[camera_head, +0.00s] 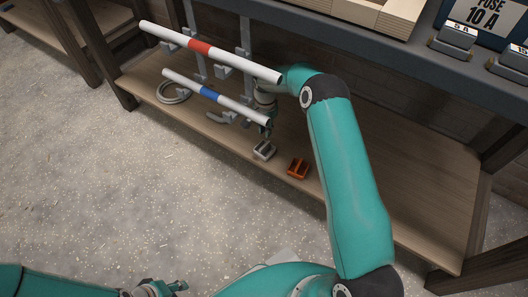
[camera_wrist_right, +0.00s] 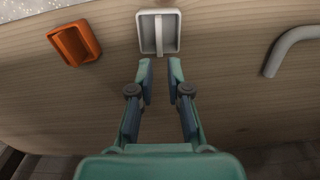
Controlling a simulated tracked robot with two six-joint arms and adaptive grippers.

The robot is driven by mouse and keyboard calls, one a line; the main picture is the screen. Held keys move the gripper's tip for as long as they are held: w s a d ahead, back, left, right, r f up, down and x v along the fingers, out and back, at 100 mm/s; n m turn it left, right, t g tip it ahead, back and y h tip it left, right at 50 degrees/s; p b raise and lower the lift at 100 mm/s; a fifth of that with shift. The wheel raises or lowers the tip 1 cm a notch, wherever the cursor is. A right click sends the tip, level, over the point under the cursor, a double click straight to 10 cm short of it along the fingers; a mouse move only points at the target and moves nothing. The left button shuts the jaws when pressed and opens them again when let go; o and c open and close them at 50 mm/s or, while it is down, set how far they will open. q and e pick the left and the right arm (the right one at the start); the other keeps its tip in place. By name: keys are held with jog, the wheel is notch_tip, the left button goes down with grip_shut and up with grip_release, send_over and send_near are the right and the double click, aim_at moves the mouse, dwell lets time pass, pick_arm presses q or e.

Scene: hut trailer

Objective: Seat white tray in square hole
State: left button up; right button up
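The white tray (camera_head: 264,150) is a small open rectangular box on the wooden lower shelf, near its front edge. In the right wrist view the white tray (camera_wrist_right: 158,32) shows a bar across its middle, just beyond my fingertips. My right gripper (camera_head: 267,127) points down at the shelf, close to the tray. In the wrist view the right gripper (camera_wrist_right: 160,66) is open, with nothing between its fingers. My left gripper (camera_head: 175,287) is at the bottom edge, far from the tray; its finger opening is unclear. I cannot make out a square hole.
An orange tray (camera_head: 298,168) sits right of the white one on the shelf (camera_head: 410,190). A red-banded pipe (camera_head: 200,46) and a blue-banded pipe (camera_head: 208,93) rest on grey brackets. A hose coil (camera_head: 173,98) lies left. The dark bench (camera_head: 370,62) overhangs the shelf.

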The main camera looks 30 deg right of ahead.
aim_at(265, 145)
notch_tip(265, 145, down, 6)
jog(key=shift+d+f+b, duration=0.1)
jog(key=shift+f+b, duration=0.05)
jog(key=shift+b, duration=0.5)
jog(key=f, duration=0.1)
jog(key=f+b, duration=0.1)
jog(key=f, duration=0.1)
jog(key=f+b, duration=0.1)
jog(key=f, duration=0.1)
jog(key=shift+s+a+f, duration=0.1)
jog(key=shift+s+a, duration=0.05)
jog(key=shift+a, duration=0.15)
jog(key=shift+c, duration=0.4)
grip_shut()
